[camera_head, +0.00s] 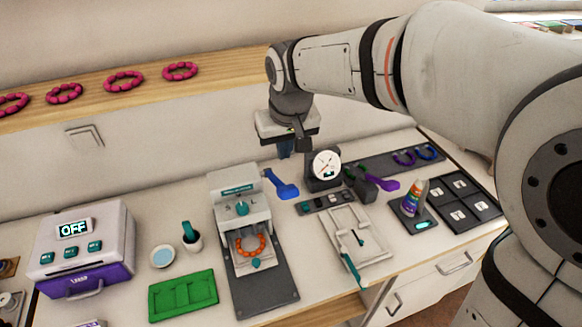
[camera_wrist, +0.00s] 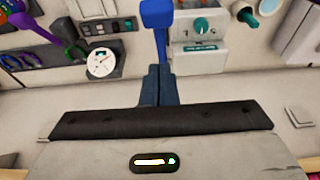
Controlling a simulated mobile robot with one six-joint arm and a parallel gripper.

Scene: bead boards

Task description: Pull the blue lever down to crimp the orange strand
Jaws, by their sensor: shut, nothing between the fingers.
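The blue lever (camera_head: 283,185) sticks out from the right side of the white crimping press (camera_head: 240,206) in the head view. Its broad blue end shows just beyond my fingertips in the wrist view (camera_wrist: 157,14). The orange strand (camera_head: 250,245) forms a ring in the press's lower opening. My gripper (camera_head: 285,152) is above and behind the lever in the head view, pointing down. In the wrist view my gripper (camera_wrist: 155,72) has its dark fingers together, with nothing between them. I cannot tell whether the fingertips touch the lever.
A round dial gauge (camera_head: 326,165) stands right of the lever, close to my gripper. Purple-handled pliers (camera_head: 380,184) and a white clamp board (camera_head: 352,240) lie farther right. A green tray (camera_head: 183,296) and a white-and-purple machine reading OFF (camera_head: 82,245) stand left. A wooden shelf (camera_head: 150,90) runs behind.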

